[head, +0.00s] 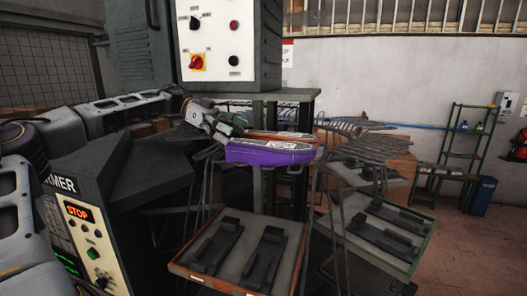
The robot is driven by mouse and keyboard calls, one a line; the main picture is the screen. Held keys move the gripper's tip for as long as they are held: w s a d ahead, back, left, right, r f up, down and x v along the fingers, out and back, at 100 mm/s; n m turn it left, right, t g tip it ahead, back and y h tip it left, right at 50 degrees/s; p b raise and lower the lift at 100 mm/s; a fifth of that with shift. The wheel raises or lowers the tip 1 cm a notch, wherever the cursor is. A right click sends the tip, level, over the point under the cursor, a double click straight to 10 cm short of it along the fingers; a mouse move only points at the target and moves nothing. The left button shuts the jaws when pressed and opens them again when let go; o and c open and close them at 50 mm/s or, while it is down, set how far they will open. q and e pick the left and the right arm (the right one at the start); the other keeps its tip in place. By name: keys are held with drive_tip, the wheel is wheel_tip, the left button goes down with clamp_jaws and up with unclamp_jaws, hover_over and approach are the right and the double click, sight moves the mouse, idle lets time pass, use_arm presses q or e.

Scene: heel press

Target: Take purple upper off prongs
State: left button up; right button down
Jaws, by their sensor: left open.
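The purple upper (262,154) hangs roughly level at the middle of the head view, its toe pointing right, with a grey patch along its top. It appears to sit on thin metal prongs, which it mostly hides. My left arm reaches in from the left, and my left gripper (228,124) is open just above and behind the upper's left end. I cannot tell whether the fingers touch it. An orange-red upper (290,135) lies right behind the purple one. My right gripper is not in view.
A tray (190,272) with dark forms stands below the upper, and another tray (425,245) is to the right. A rack of bare prongs (375,148) is behind. A control box (215,45) hangs above; a panel marked STOP (80,235) is at left.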

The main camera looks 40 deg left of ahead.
sight(256, 143)
use_arm(q)
drive_tip(key=shift+x, duration=1.35)
drive_tip(key=shift+w+f, duration=0.1)
drive_tip(key=shift+w, duration=0.05)
drive_tip(key=shift+w+p+x, duration=0.25)
drive_tip(key=shift+p+x, duration=0.6)
drive_tip(key=shift+x, duration=1.6)
drive_tip(key=shift+f, duration=0.1)
drive_tip(key=c, duration=1.2)
drive_tip(key=shift+f, duration=0.1)
